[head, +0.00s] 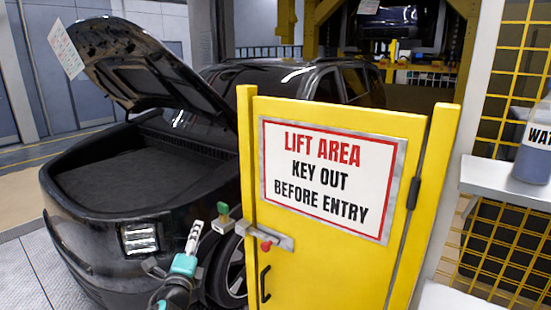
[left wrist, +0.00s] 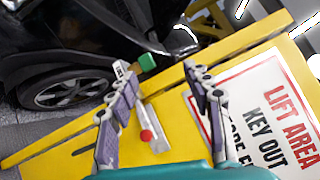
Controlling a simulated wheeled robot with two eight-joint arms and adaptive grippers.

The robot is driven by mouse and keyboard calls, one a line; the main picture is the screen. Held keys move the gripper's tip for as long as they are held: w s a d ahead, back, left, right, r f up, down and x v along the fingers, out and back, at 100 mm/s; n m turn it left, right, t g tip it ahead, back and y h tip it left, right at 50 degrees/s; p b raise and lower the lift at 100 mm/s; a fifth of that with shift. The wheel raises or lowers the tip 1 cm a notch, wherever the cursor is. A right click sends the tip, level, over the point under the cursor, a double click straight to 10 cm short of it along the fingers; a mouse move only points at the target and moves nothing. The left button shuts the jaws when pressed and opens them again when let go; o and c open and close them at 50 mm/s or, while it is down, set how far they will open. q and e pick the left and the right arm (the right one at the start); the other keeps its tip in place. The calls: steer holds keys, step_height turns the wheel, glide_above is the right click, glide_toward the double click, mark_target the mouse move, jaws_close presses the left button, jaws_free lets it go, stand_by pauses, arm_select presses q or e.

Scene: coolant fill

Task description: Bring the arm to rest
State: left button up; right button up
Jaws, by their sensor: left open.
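My left gripper (head: 181,262) is in front of the black car, left of the yellow gate (head: 345,275). In the left wrist view my left gripper (left wrist: 158,80) has its two fingers spread apart, with nothing held between them. A green key piece (head: 223,209) sits at the gate's latch (head: 268,237); it also shows in the left wrist view (left wrist: 147,62). The latch has a red knob (left wrist: 146,135). My right gripper is out of view.
The black car (head: 75,240) stands behind the gate with its hood (head: 150,75) raised. The gate carries a "LIFT AREA" sign (head: 330,178). A bottle of blue liquid (head: 535,150) stands on a shelf (head: 490,180) at right. Floor at the far left is clear.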

arm_select(q)
steer(key=s+d+f+n+g, duration=0.1)
steer(key=s+f+n+g, duration=0.3)
steer(key=s+n, duration=0.3)
steer(key=s+d+f+n+g, duration=0.2)
steer(key=s+f+n, duration=0.5)
steer(key=s, duration=0.5)
steer(key=s+d+f+n+g, duration=0.1)
steer(key=s+f+n+g, duration=0.4)
steer(key=s+n, duration=0.2)
steer(key=s, duration=0.2)
steer(key=shift+s+d+f+g+h, duration=0.2)
steer(key=shift+s+f+g+h, duration=0.1)
steer(key=shift+s, duration=0.05)
